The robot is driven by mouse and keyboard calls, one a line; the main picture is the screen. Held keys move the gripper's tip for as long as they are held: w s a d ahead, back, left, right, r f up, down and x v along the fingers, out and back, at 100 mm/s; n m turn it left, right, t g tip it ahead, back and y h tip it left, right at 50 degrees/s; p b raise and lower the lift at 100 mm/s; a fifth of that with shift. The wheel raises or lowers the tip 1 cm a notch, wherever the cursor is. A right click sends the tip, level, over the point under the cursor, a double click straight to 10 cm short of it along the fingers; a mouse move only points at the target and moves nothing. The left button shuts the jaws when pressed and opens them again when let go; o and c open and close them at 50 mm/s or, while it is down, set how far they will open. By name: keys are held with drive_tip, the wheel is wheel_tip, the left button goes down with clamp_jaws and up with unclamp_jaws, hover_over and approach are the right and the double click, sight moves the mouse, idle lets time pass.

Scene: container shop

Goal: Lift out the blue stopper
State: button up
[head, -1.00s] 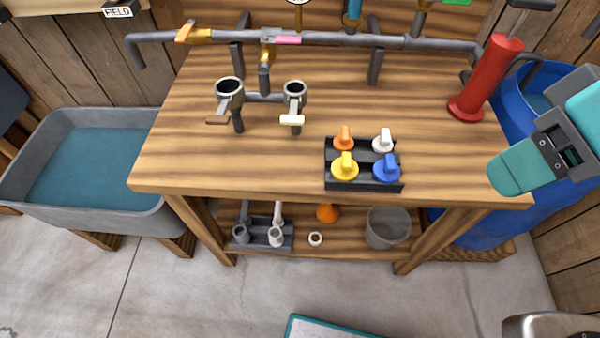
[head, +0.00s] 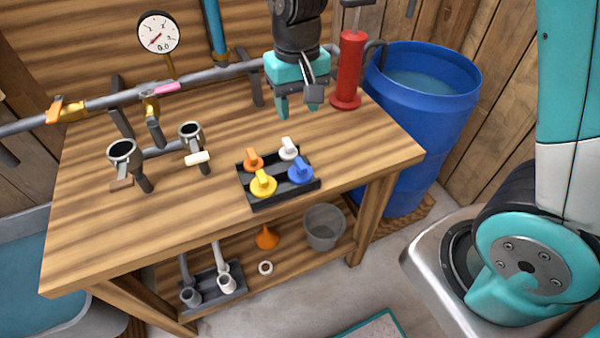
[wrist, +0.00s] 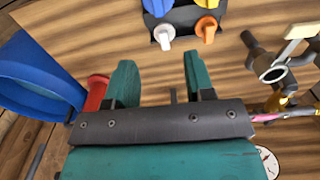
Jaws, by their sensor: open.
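The blue stopper (head: 300,171) sits at the front right of a dark tray (head: 284,194) on the workbench. In the wrist view it shows only partly, at the top edge (wrist: 156,6). A white stopper (head: 289,149), an orange stopper (head: 253,160) and a yellow stopper (head: 263,184) share the tray. My gripper (head: 298,108) is above the bench, behind the tray. Its teal fingers are apart with nothing between them, also in the wrist view (wrist: 158,75). It is clear of all the stoppers.
A red pump cylinder (head: 349,70) stands behind and right of my gripper. A grey pipe (head: 210,73) with valves and a gauge (head: 159,33) runs along the back. Two cup fittings stand at left. A blue barrel (head: 420,110) is beside the bench. The bench front right is clear.

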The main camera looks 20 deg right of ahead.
approach(300, 162)
drive_tip(key=f, duration=0.5)
drive_tip(key=shift+w+a+f, duration=0.1)
drive_tip(key=shift+w+a, duration=0.05)
drive_tip(key=shift+w, duration=0.05)
drive_tip(key=shift+s+f+p, duration=0.15)
drive_tip(key=shift+f+p, duration=0.15)
drive_tip(key=shift+f, duration=1)
drive_tip(key=shift+s+f+p, duration=0.1)
drive_tip(key=shift+f+p, duration=0.2)
drive_tip(key=shift+f, duration=1)
clamp_jaws()
